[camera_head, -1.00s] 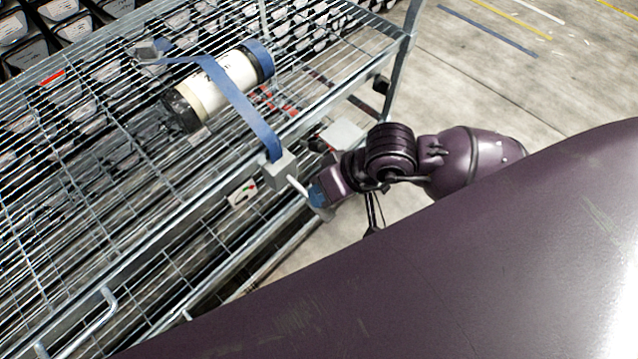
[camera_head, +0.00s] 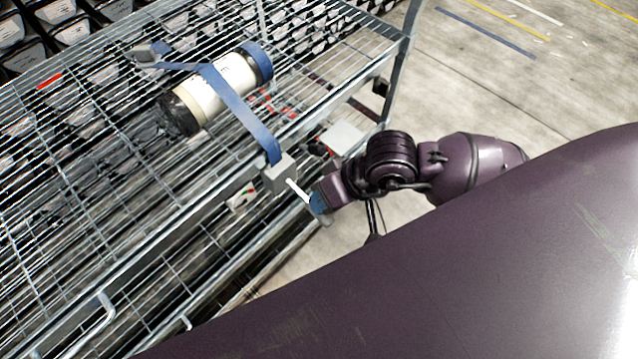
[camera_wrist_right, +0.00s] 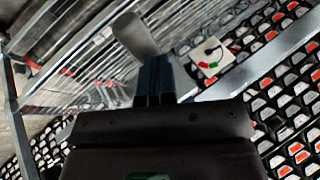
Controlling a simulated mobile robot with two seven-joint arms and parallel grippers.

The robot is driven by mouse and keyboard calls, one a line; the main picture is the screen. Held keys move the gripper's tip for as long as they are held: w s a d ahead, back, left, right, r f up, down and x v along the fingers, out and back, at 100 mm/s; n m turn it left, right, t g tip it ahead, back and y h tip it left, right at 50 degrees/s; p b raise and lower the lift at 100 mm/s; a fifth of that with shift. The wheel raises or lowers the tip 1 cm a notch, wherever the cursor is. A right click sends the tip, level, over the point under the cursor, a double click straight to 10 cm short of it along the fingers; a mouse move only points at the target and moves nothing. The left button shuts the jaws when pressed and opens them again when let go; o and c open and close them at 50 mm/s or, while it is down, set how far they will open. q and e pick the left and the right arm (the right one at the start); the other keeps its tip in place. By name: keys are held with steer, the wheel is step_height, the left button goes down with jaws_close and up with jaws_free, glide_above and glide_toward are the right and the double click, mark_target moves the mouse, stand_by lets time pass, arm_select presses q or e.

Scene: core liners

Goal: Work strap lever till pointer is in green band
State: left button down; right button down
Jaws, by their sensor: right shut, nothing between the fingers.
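A blue strap (camera_head: 240,113) runs over a white cylinder with dark and blue ends (camera_head: 222,90) on the wire rack. It ends at a grey tensioner box (camera_head: 279,176) on the rack's edge. A pale lever (camera_head: 298,192) sticks out of the box towards my right gripper (camera_head: 319,204). The gripper's blue fingers are shut with nothing between them, at the lever's outer end; contact is unclear. In the wrist view a grey lever end (camera_wrist_right: 138,35) lies just beyond the fingers (camera_wrist_right: 155,78). The white gauge (camera_wrist_right: 212,58) shows green and red marks and a dark pointer; its exact reading is too small to tell. My left gripper is out of view.
The rack's front rail (camera_head: 170,213) and mesh lie left of my arm. A light grey box (camera_head: 342,138) sits by the rack near my right wrist. A grey strap anchor (camera_head: 146,56) is at the far side. Open concrete floor (camera_head: 500,90) lies to the right.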

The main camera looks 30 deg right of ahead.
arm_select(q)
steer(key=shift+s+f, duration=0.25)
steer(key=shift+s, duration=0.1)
arm_select(e)
steer(key=shift+s+f, duration=0.1)
steer(key=shift+f, duration=0.15)
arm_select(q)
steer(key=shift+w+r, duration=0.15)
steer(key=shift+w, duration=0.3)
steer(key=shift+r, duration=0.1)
